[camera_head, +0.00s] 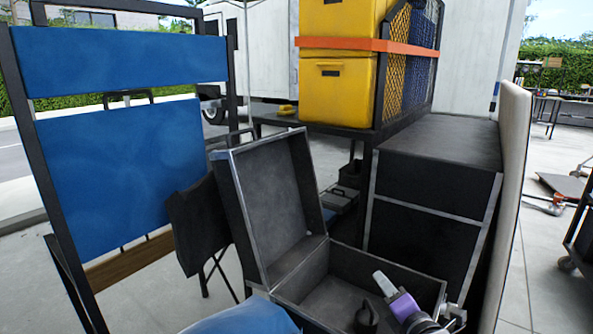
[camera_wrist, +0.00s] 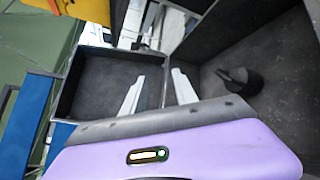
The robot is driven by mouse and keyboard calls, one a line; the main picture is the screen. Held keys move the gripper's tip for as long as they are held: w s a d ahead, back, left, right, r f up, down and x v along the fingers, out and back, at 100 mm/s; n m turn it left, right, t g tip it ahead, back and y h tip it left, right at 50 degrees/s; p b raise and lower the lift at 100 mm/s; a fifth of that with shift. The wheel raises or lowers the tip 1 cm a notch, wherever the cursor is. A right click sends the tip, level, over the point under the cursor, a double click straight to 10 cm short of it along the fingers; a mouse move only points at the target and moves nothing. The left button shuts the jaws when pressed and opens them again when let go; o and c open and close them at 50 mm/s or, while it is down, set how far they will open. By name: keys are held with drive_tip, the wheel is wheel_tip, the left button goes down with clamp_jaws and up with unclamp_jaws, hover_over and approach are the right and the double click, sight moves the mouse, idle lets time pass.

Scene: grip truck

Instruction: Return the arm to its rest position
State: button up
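My gripper (camera_head: 383,283) is low in the head view, purple with a pale finger, over the open black case (camera_head: 227,205). In the wrist view my gripper (camera_wrist: 156,80) has two white fingers spread apart with nothing held between them. A small black object (camera_head: 366,318) sits inside the case's lower part, left of my gripper. It also shows in the wrist view (camera_wrist: 240,80), right of the fingers and apart from them. The case lid stands up at the left of the case.
A closed black case (camera_head: 430,190) and an upright pale board (camera_head: 512,150) stand close on the right. Yellow cases (camera_head: 337,92) sit strapped on a dark cart behind. A blue folding chair (camera_head: 130,170) stands left. Open pavement lies at the far right.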

drive_tip(key=s+a+r+m+t+h+p, duration=0.4)
drive_tip(key=s+r+m, duration=0.5)
drive_tip(key=s+m, duration=0.75)
drive_tip(key=s+d+r+m+g+y+p, duration=0.1)
drive_tip(key=s+m+g+p, duration=0.4)
drive_tip(key=s, duration=3.2)
drive_tip(key=d+m+p, duration=0.1)
drive_tip(key=m+p, duration=0.1)
drive_tip(key=m, duration=0.2)
drive_tip(key=shift+s+m, duration=0.2)
drive_tip(key=shift+m, duration=0.15)
drive_tip(key=shift+d, duration=0.1)
